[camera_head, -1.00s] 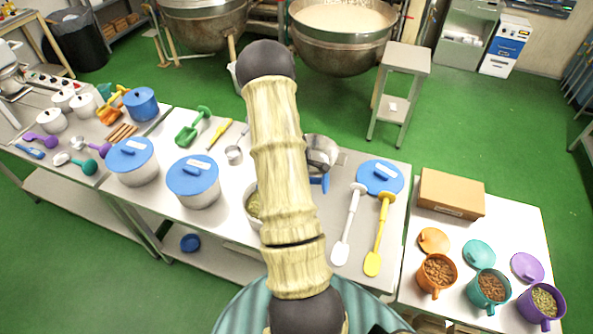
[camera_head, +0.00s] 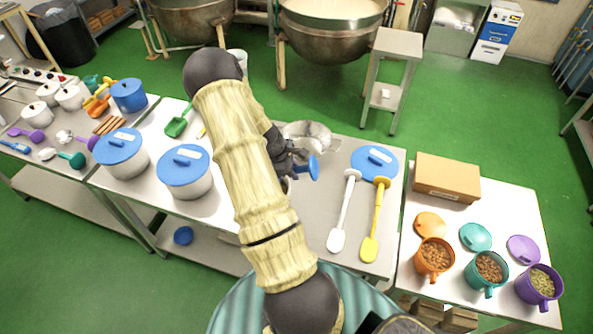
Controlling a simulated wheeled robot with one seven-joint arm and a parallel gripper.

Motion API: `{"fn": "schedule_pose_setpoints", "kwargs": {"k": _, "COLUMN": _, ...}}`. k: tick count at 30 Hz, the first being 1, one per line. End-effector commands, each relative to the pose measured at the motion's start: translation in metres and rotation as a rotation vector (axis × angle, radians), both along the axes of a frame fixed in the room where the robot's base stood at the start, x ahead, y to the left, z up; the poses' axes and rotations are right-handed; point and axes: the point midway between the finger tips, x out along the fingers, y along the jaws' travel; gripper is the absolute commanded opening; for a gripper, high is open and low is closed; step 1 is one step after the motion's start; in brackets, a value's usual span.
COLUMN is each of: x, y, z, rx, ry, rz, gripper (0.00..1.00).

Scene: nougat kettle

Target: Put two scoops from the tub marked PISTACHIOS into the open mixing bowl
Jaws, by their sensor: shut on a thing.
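My gripper (camera_head: 291,160) is shut over the middle table, right at the near side of a metal mixing bowl (camera_head: 318,133). A blue handle (camera_head: 313,168) sticks out to the right of its fingers; it looks like a scoop's, but the scoop's head is hidden. The bowl is open and partly behind my arm; its contents do not show. Two white tubs with blue lids (camera_head: 121,146) (camera_head: 186,171) stand on the left; their labels are too small to read. An open tub with greenish contents, seen earlier, is now hidden behind my arm. A loose blue lid (camera_head: 375,162) lies on the right.
A white spatula (camera_head: 344,210) and a yellow spatula (camera_head: 376,220) lie right of the bowl. On the right table are a cardboard box (camera_head: 447,178) and orange (camera_head: 434,259), teal (camera_head: 487,273) and purple (camera_head: 540,287) jugs of nuts. A green scoop (camera_head: 179,121) lies at the back left.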

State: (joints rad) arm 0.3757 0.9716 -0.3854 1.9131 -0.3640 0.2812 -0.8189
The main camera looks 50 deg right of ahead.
Motion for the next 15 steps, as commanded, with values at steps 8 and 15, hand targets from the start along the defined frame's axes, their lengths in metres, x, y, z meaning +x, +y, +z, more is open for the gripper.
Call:
{"fn": "schedule_pose_setpoints", "kwargs": {"k": 8, "x": 0.009, "y": 0.006, "z": -0.022, "rx": -0.064, "ry": 0.111, "rz": 0.002, "gripper": 0.0}}
{"fn": "schedule_pose_setpoints", "kwargs": {"k": 15, "x": 0.012, "y": 0.007, "z": -0.036, "rx": -0.093, "ry": 0.159, "rz": -0.002, "gripper": 0.0}}
